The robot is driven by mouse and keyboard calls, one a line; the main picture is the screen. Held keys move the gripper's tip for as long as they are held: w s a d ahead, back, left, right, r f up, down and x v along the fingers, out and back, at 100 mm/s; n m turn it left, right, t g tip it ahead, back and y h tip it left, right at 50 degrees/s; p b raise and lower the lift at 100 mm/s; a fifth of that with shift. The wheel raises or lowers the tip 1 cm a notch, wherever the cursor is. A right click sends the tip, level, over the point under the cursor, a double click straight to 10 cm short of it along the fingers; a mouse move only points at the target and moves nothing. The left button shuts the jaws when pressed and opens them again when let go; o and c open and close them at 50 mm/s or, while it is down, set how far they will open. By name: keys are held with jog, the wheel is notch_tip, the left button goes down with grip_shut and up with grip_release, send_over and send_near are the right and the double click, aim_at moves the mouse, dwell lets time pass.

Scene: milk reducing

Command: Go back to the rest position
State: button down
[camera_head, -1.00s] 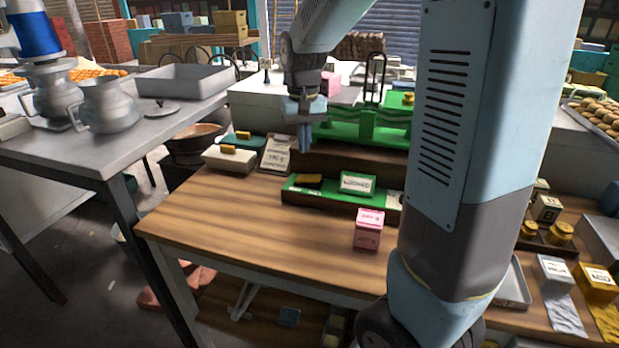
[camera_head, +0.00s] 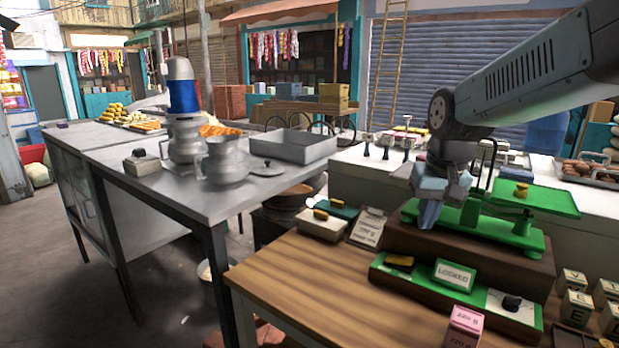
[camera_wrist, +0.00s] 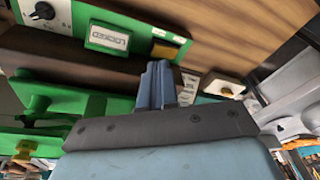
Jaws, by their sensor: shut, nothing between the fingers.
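My gripper (camera_head: 430,203) is shut and empty. In the head view it hangs in front of the green balance scale (camera_head: 520,235), above the left end of its dark wooden base, and hides part of the scale. My arm reaches in from the upper right. In the wrist view my shut fingers (camera_wrist: 156,85) point toward the green panel with the LOCKED label (camera_wrist: 108,40), with the wooden table top beyond. Whether the fingers touch anything below them I cannot tell, but they appear clear.
A pink box (camera_head: 463,328) stands on the wooden table (camera_head: 300,285) at the front. A white container (camera_head: 322,226) and a card (camera_head: 369,228) lie left of the scale. Metal jugs (camera_head: 224,160) and a grey tray (camera_head: 294,147) stand on the left table. The wooden table's left front is clear.

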jog(key=s+r+t, duration=0.2)
jog(key=s+t, duration=0.1)
jog(key=s, duration=0.9)
jog(key=shift+d+r+n, duration=0.2)
jog(key=shift+d+n, duration=0.05)
jog(key=shift+n, duration=0.05)
dwell(0.4)
